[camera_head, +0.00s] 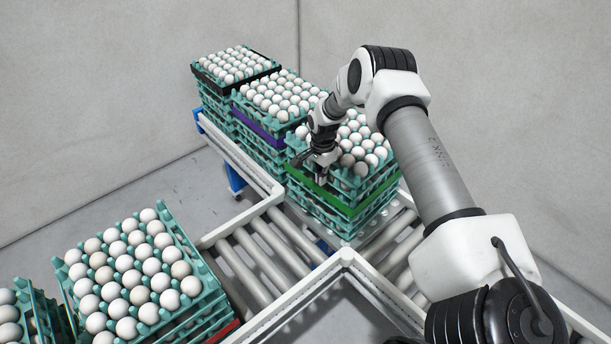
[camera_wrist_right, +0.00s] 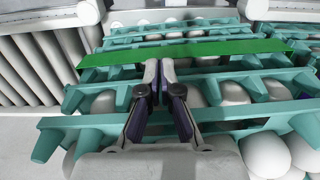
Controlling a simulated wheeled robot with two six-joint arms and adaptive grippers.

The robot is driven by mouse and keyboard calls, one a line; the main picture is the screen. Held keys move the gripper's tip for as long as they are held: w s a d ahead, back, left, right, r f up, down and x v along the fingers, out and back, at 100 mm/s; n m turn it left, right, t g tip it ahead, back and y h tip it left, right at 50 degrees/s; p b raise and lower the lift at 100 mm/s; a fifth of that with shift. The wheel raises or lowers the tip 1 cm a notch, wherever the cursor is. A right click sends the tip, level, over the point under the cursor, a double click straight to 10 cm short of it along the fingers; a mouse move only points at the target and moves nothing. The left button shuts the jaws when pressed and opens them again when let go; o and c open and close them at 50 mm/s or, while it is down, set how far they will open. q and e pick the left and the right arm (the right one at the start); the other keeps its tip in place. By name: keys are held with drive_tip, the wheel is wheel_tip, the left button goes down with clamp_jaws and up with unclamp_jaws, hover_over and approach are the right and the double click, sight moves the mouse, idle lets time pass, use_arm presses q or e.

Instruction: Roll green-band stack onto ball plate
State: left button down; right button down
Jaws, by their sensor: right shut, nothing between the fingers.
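The green-band stack (camera_head: 343,217) is a pile of teal trays of white eggs with a green band (camera_head: 330,196) round it. Its base is at the ball plate (camera_head: 352,241), a grey plate of which only a strip shows at the stack's foot. How much of the plate lies under the stack is hidden. My right gripper (camera_head: 321,178) is shut and empty, at the stack's left face near the band. In the right wrist view the closed fingertips (camera_wrist_right: 166,66) are close to the green band (camera_wrist_right: 185,52) and trays; contact cannot be told. My left gripper is not in view.
A purple-band stack (camera_head: 258,131) and a black-band stack (camera_head: 235,75) stand behind in line. Bare rollers (camera_head: 268,247) run front left of the plate. A red-band stack (camera_head: 150,285) stands at the lower left. White rails (camera_head: 300,290) edge the conveyors.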

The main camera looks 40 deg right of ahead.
drive_tip(key=shift+r, duration=0.1)
drive_tip(key=shift+s+d, duration=0.1)
drive_tip(key=shift+d, duration=0.05)
wheel_tip(320, 180, up, 10)
drive_tip(key=p, duration=0.9)
